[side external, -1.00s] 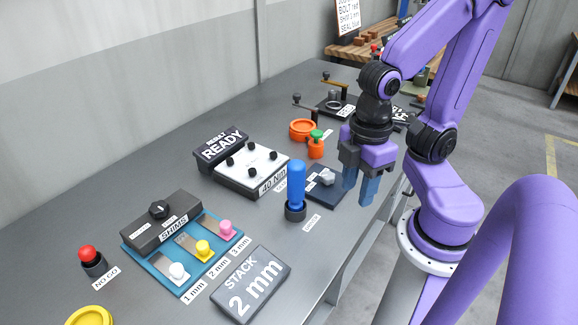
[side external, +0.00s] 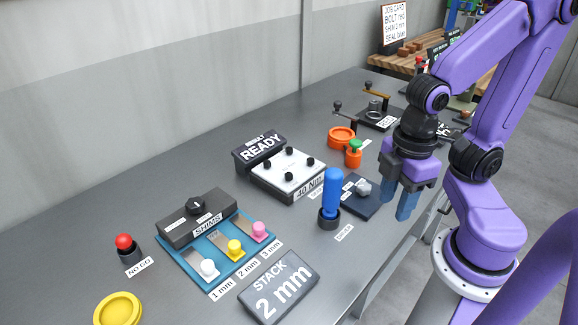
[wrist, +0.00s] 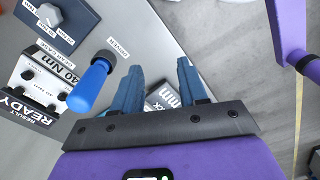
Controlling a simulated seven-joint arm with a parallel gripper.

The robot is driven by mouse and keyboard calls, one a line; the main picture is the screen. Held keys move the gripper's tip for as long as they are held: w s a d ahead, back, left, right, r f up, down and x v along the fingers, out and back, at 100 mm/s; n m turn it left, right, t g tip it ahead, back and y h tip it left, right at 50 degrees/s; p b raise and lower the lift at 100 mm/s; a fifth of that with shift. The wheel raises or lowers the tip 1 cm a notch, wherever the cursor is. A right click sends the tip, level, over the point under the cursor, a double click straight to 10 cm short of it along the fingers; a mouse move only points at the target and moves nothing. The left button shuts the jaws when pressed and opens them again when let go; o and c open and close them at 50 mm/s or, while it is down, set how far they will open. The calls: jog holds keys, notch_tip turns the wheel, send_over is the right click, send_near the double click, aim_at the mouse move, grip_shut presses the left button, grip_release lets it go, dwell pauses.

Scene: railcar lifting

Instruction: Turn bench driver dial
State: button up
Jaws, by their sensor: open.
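A grey dial knob (side external: 363,187) sits on a dark plate (side external: 355,206) beside the blue-handled driver (side external: 333,188), which stands upright in a black holder. In the wrist view the dial (wrist: 48,14) is at the top left and the blue driver handle (wrist: 88,88) is left of my fingers. My gripper (side external: 398,196) is open and empty, pointing down, just right of the dial plate in the side view, near the bench's front edge. It also shows in the wrist view (wrist: 159,68). The fingers look apart from the dial.
A white box labelled 40 Nm (side external: 287,172) stands left of the driver, before a READY display (side external: 260,150). An orange pot with a green knob (side external: 353,154) is behind the dial. A shim tray (side external: 215,250) and STACK display (side external: 278,288) are toward the front.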

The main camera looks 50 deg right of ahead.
jog(key=o, duration=0.4)
jog(key=shift+w, duration=0.1)
notch_tip(320, 180, up, 4)
jog(key=n, duration=0.1)
send_over(363, 186)
notch_tip(363, 186, down, 17)
jog(key=shift+f, duration=0.15)
dwell(0.5)
jog(key=c, duration=1)
